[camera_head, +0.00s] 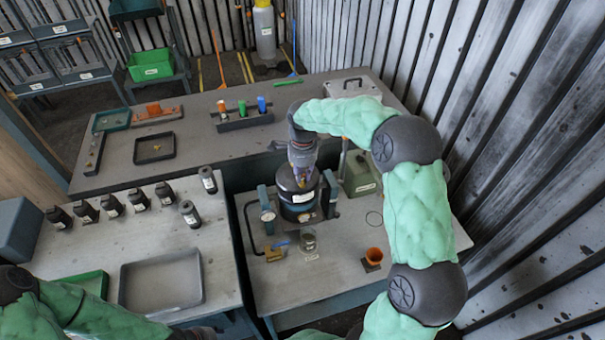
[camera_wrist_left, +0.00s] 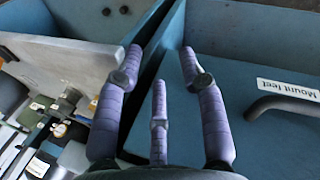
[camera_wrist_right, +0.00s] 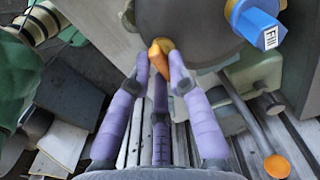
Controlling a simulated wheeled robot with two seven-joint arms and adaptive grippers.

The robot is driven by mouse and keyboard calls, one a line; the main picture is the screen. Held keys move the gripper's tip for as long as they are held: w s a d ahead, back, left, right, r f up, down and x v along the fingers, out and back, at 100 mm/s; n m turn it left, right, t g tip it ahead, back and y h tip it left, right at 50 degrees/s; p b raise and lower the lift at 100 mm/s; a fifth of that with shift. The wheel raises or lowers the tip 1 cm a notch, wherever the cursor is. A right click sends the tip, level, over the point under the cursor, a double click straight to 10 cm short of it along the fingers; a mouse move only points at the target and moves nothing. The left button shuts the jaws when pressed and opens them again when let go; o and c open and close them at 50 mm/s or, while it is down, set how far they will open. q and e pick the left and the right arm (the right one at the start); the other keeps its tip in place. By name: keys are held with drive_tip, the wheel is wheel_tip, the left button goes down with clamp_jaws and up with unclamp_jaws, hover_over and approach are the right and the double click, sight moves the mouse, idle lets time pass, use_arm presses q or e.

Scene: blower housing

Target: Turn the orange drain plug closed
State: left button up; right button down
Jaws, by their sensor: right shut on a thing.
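The black blower housing (camera_head: 298,198) stands upright in a clamp-like stand on the right-hand bench. My right gripper (camera_head: 302,160) is at the housing's upper part. In the right wrist view the right gripper's fingers (camera_wrist_right: 160,68) are closed around the orange drain plug (camera_wrist_right: 159,52), which sits at the edge of the round dark housing (camera_wrist_right: 190,22). Its seat is partly hidden, and I cannot tell how far it is turned. My left gripper (camera_wrist_left: 160,62) is open and empty, beside a blue-grey drawer front.
A blue plug marked "Fill" (camera_wrist_right: 260,30) is on the housing beside the orange plug. A grey tray (camera_head: 124,283) lies on the left bench.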

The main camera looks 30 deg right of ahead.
sight(303, 177)
drive_tip(key=c, duration=1.1)
unclamp_jaws()
drive_tip(key=shift+c, duration=0.2)
wheel_tip(303, 177, up, 12)
